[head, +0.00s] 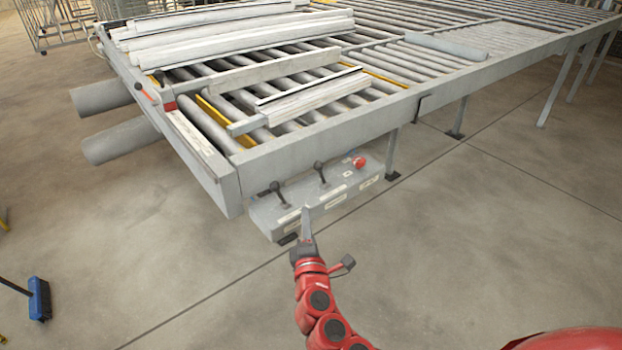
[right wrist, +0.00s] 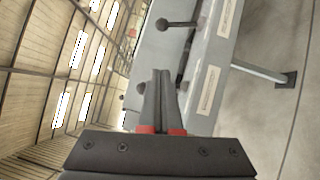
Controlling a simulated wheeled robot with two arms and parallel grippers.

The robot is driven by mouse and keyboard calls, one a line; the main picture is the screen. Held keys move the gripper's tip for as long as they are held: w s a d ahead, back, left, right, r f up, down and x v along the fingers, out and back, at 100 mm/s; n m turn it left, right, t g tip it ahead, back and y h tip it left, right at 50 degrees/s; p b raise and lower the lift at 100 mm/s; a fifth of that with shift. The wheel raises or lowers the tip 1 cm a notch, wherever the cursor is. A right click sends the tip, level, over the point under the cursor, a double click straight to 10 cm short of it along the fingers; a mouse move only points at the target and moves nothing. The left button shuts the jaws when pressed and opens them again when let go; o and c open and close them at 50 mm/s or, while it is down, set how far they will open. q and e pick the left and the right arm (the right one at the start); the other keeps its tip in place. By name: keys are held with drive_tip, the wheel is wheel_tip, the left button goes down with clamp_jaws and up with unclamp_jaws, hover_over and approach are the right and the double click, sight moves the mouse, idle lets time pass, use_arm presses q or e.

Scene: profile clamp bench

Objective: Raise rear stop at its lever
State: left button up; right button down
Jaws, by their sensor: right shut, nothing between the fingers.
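A grey control box (head: 340,192) hangs low at the front of the roller bench. It carries two black ball-topped levers, a left one (head: 278,188) and a right one (head: 321,170), and a red button (head: 358,161). Its labels are too small to read, so I cannot tell which lever is the rear stop's. My right gripper (head: 306,212) is shut and empty, in front of the box and below the levers. In the right wrist view its fingertips (right wrist: 163,76) point along the box (right wrist: 205,60), and one lever (right wrist: 178,23) stands beyond them, apart. My left gripper is out of view.
The roller bench (head: 330,135) has white profiles (head: 235,30) and a shorter stack of profiles (head: 310,97) on top. Two grey cylinders (head: 115,140) stick out at its left. A blue broom (head: 39,298) is at the lower left. The floor in front is clear.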

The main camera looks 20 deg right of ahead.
drive_tip(key=p, duration=0.2)
approach(315, 166)
drive_tip(key=w, duration=0.1)
drive_tip(key=w+a, duration=0.1)
drive_tip(key=w, duration=0.1)
drive_tip(key=w+a+f, duration=0.1)
drive_tip(key=shift+w+a, duration=0.25)
drive_tip(key=shift+w, duration=0.1)
drive_tip(key=shift+w+d+r+p, duration=0.1)
drive_tip(key=shift+w+d+p, duration=0.15)
drive_tip(key=shift+d, duration=0.3)
drive_tip(key=shift+w+d+r+p, duration=0.1)
drive_tip(key=shift+w+d+p, duration=0.15)
drive_tip(key=shift+d, duration=0.3)
drive_tip(key=shift+w+d+r, duration=0.1)
drive_tip(key=shift+w+d, duration=0.3)
drive_tip(key=shift+d, duration=0.1)
drive_tip(key=shift+w+d+r+m+g+p, duration=0.15)
drive_tip(key=shift+d+r+m+g+p, duration=0.3)
drive_tip(key=shift+p, duration=1.15)
drive_tip(key=shift+w+d+r+m+g+y+p, duration=0.4)
drive_tip(key=shift+d+m+p, duration=0.4)
drive_tip(key=shift+p, duration=1.4)
drive_tip(key=shift+w+d+r+m+g+y+p, duration=0.15)
drive_tip(key=shift+d+m+g+p, duration=0.5)
drive_tip(key=shift+p, duration=1.6)
drive_tip(key=shift+w+d+r+m+g+y+p, duration=0.15)
drive_tip(key=shift+w+d+r+m+g+p, duration=0.2)
drive_tip(key=shift+d+m+p, duration=1.25)
